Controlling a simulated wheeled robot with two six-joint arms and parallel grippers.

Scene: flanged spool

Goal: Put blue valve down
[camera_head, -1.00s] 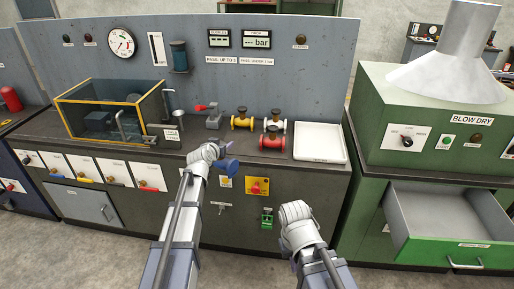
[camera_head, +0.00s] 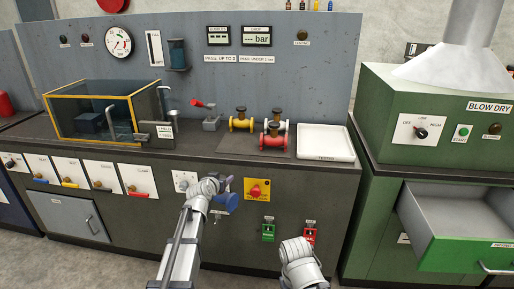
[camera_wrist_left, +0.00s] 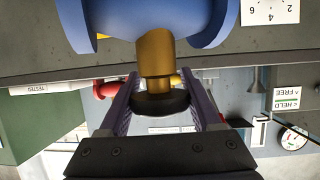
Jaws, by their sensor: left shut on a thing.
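The blue valve (camera_head: 229,201) is held by my left gripper (camera_head: 218,186) in front of the bench's front panel, below the worktop edge. In the left wrist view the blue flanged body (camera_wrist_left: 150,20) shows at the top, with a brass stem (camera_wrist_left: 155,55) leading to a dark handwheel (camera_wrist_left: 161,104). The fingers of my left gripper (camera_wrist_left: 161,110) are shut around the handwheel. My right arm shows at the bottom of the head view, but its fingers cannot be made out.
Yellow (camera_head: 241,120), white (camera_head: 283,126) and red (camera_head: 273,137) valves stand on a dark mat (camera_head: 225,146). A white tray (camera_head: 326,143) lies right of them. A glass tank (camera_head: 70,113) stands at left. An open drawer (camera_head: 440,215) juts out at right.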

